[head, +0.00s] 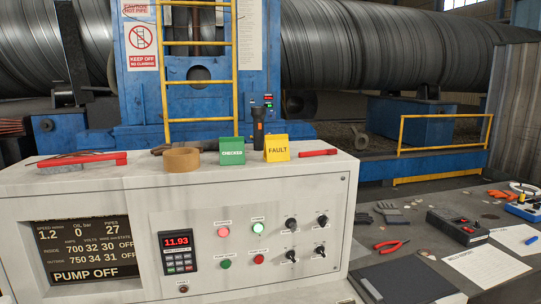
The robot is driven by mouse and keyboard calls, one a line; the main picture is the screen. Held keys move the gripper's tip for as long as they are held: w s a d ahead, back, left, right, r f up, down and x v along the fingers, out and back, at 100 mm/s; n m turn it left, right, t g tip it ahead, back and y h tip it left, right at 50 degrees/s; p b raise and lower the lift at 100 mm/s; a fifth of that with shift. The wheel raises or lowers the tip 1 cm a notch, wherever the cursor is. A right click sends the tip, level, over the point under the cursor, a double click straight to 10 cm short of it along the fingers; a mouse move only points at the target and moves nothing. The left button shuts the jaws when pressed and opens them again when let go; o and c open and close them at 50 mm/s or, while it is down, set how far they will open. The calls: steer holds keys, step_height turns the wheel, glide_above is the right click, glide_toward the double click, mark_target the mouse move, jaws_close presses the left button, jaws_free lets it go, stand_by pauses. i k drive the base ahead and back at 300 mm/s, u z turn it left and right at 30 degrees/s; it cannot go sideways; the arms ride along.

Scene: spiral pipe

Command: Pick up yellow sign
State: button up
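The yellow sign (277,149) reads "FAULT" and stands upright on top of the white control cabinet (100,180), near its right end. A green sign (232,151) reading "CHECKED" stands to its left. A black flashlight with an orange band (258,129) stands upright between and slightly behind the two signs. A red-handled tool (318,153) lies just right of the yellow sign. My gripper does not show in the head view.
A tape roll (182,160) and a red-handled brush (83,160) lie on the cabinet top further left. A lower bench at right holds red pliers (390,245), gloves (390,212), a meter (457,226) and papers. A yellow ladder (236,70) rises behind the cabinet.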

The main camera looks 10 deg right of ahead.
mark_target(276, 147)
steer(key=u, duration=0.5)
steer(key=k, duration=1.1)
steer(key=u, duration=0.6)
steer(key=i, duration=1.85)
steer(key=z, duration=0.45)
